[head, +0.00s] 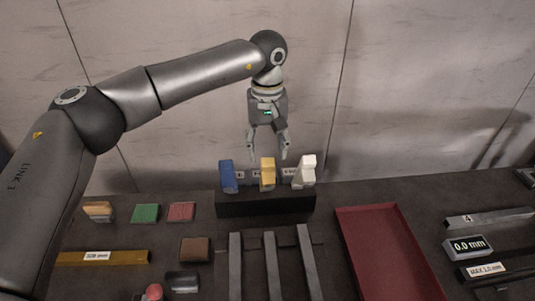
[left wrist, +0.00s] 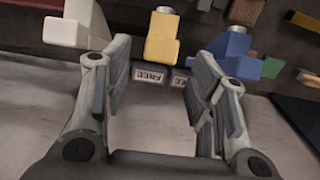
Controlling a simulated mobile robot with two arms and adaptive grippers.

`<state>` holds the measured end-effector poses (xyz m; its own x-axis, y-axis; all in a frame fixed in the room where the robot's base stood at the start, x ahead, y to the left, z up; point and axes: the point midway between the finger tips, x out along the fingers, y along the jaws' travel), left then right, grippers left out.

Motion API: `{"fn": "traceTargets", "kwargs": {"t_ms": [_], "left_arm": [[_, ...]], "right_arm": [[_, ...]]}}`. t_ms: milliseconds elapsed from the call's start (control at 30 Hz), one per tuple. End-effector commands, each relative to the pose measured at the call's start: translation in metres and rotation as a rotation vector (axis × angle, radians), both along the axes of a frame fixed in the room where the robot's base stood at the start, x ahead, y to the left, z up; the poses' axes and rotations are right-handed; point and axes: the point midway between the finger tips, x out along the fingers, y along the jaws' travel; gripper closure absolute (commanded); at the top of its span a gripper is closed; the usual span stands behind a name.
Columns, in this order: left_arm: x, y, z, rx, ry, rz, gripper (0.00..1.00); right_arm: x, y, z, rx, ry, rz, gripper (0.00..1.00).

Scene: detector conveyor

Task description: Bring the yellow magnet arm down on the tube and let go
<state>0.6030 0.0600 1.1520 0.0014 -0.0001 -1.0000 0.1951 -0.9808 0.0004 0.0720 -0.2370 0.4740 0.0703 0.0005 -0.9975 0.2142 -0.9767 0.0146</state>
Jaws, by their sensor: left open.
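The yellow magnet arm (head: 267,173) stands in the middle of a dark block (head: 265,204), between a blue arm (head: 227,177) and a white arm (head: 306,171). In the left wrist view the yellow arm (left wrist: 161,42) has a round metal end and lies ahead of the gap between my fingers. My left gripper (head: 267,157) is open and empty, pointing down just above the yellow arm. I cannot tell whether it touches the arm. Several grey bars, one in the middle (head: 271,266), lie in front of the block; which thing is the tube is unclear. My right gripper is not in view.
A label reading FREE (left wrist: 150,75) shows by the yellow arm. A red tray (head: 385,250) lies at right, with a 0.0 mm display (head: 468,246) beyond it. Green (head: 145,213) and red (head: 181,212) blocks and a brass bar (head: 103,258) lie at left.

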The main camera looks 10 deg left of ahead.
Motion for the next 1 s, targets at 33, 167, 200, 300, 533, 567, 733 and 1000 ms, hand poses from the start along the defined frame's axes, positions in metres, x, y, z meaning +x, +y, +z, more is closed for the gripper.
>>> {"fn": "traceTargets", "kwargs": {"t_ms": [33, 167, 200, 300, 533, 567, 733, 1000], "left_arm": [[-0.001, 0.001, -0.008, 0.001, 0.004, 0.000, 0.48], [0.000, 0.000, -0.026, 0.001, 0.002, 0.000, 0.48], [0.000, 0.000, -0.031, 0.001, 0.002, 0.000, 0.48], [0.000, 0.000, -0.038, 0.000, 0.001, 0.000, 0.48], [0.000, 0.000, -0.043, 0.000, 0.000, 0.000, 0.48], [0.000, 0.000, -0.043, 0.000, 0.000, 0.000, 0.48], [0.000, 0.000, -0.043, 0.000, 0.000, 0.000, 0.61], [0.000, 0.000, -0.042, 0.000, 0.000, 0.000, 0.89]], "right_arm": [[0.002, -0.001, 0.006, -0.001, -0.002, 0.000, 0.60], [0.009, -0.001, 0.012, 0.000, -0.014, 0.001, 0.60], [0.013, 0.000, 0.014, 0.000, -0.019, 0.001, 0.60], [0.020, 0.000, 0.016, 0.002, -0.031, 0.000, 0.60], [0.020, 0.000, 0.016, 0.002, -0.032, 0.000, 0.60], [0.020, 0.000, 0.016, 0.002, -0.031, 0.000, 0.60], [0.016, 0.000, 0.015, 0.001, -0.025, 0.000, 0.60], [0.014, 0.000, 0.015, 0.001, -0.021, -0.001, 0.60]]}}
